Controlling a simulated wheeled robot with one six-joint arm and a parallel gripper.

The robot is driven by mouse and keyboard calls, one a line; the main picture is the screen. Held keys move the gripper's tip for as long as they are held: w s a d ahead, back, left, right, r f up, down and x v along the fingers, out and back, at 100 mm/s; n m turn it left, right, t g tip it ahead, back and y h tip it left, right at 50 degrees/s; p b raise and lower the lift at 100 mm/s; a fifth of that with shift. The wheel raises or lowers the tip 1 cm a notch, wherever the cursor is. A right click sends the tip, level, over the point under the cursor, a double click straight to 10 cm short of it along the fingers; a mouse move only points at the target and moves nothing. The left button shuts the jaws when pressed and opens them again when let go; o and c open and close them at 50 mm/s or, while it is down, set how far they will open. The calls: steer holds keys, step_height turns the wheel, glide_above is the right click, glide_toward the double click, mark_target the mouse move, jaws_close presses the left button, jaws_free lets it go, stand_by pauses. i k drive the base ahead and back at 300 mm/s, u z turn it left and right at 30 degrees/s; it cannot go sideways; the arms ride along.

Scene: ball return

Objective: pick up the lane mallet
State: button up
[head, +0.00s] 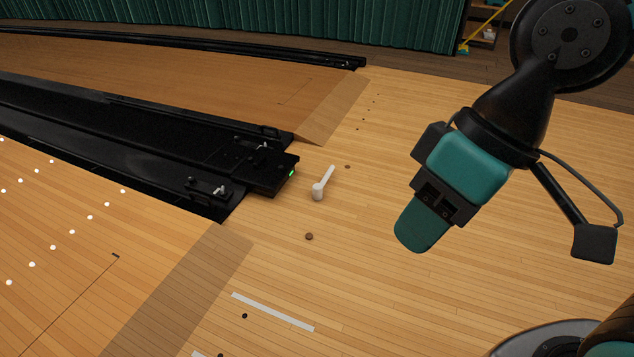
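A small white mallet-like thing (319,190), which I take for the lane mallet, lies on the wooden floor just right of the end of the black ball return housing. Its thin handle points up and to the right, and its thicker head is at the lower left. My gripper (420,226) hangs to the right of it and appears well above the floor, clearly apart from it. Only one broad teal finger face shows, so the gap between the fingers is hidden. I see nothing held.
The long black housing (150,140) with a green light (292,173) runs along the left. A small brown disc (309,237) lies below the mallet. A pale strip (272,312) marks the floor nearer me. Floor around the mallet's right side is clear. A green curtain (330,22) hangs behind.

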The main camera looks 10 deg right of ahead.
mark_target(317, 188)
steer(key=z, duration=0.25)
steer(key=i, duration=2.1)
steer(key=z, duration=0.15)
